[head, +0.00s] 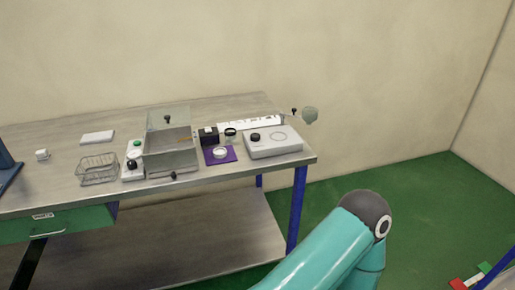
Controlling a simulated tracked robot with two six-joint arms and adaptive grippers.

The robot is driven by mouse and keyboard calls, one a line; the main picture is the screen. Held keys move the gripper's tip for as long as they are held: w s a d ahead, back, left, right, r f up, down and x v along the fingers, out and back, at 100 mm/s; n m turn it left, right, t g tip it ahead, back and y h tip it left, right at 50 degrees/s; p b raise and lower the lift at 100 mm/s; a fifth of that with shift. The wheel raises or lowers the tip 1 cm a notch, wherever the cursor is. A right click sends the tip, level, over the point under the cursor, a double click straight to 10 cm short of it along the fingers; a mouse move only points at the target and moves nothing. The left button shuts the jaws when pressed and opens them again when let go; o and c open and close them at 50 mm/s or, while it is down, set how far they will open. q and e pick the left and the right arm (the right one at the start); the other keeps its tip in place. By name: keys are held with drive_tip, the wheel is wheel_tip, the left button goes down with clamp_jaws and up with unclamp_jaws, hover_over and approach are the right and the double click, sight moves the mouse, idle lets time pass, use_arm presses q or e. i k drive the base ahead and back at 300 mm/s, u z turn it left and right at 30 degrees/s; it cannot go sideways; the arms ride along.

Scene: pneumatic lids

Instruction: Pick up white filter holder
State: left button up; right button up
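A white ring-shaped piece (220,152), which looks like the white filter holder, lies on a purple mat (231,156) on the workbench. The mat is near the bench's front edge, right of centre. A small white block (41,155) stands far left on the bench; it is too small to make out. One of my teal arms shows at the lower right, well in front of the bench. Neither of my grippers is in view.

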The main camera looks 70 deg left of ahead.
sight(220, 152)
drive_tip(key=z, duration=0.25)
drive_tip(key=i, duration=0.55)
drive_tip(key=u, duration=1.5)
drive_tip(key=i, duration=0.15)
drive_tip(key=u, duration=2.25)
drive_tip(key=k, duration=0.55)
drive_tip(key=u, duration=0.25)
drive_tip(key=i, duration=1.6)
drive_tip(key=z, duration=0.35)
